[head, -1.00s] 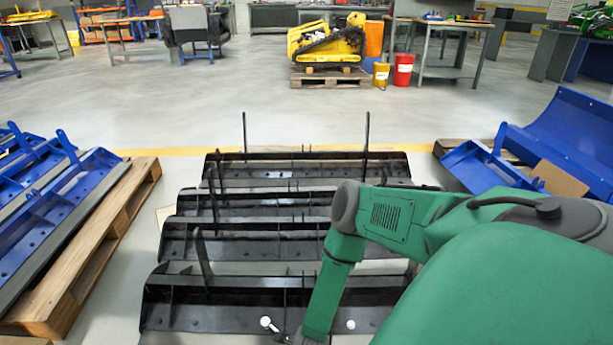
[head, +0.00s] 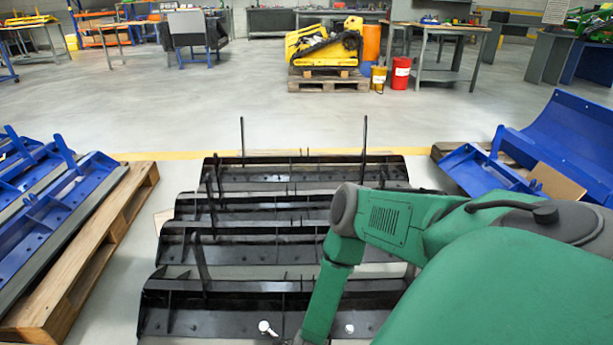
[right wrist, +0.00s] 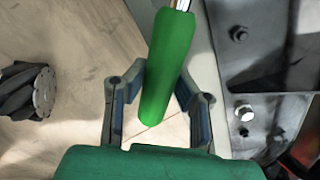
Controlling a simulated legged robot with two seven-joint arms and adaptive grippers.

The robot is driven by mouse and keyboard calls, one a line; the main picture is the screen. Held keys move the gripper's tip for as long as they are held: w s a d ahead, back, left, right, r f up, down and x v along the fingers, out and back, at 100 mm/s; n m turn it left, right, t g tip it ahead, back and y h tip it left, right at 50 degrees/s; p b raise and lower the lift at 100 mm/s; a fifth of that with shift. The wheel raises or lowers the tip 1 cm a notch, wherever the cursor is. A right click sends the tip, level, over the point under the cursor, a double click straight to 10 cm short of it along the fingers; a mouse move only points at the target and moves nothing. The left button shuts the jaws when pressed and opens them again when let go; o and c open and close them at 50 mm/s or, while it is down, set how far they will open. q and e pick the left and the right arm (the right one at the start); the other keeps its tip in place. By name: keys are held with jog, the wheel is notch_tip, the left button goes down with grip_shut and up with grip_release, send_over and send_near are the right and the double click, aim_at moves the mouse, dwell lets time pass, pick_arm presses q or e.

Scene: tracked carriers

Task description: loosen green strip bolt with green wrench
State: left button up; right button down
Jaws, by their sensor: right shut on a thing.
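The green wrench shows in the right wrist view as a thick green handle (right wrist: 167,70) with a bit of metal shank (right wrist: 181,4) at the top edge; its working end is out of frame. My right gripper (right wrist: 162,82) is shut on this handle, one finger on each side. To its right, a silver bolt head (right wrist: 244,113) sits on a dark metal part, apart from the handle. A darker bolt (right wrist: 239,34) sits above it. I cannot make out a green strip. In the head view my right arm reaches down to the nearest black carrier (head: 220,306). My left gripper is not in view.
Two pale round bolt heads (head: 264,327) (head: 349,329) show on the nearest carrier. More black carriers (head: 260,243) lie behind it. A wooden pallet (head: 100,235) with blue parts is at left; more blue parts (head: 560,140) are at right. A black ribbed wheel (right wrist: 25,92) is left of my gripper.

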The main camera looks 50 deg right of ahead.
jog(key=shift+p+v, duration=1.55)
jog(key=shift+v, duration=0.25)
jog(key=p+v, duration=0.3)
jog(key=v, duration=0.1)
jog(key=shift+w+a+p, duration=0.1)
jog(key=shift+p, duration=0.2)
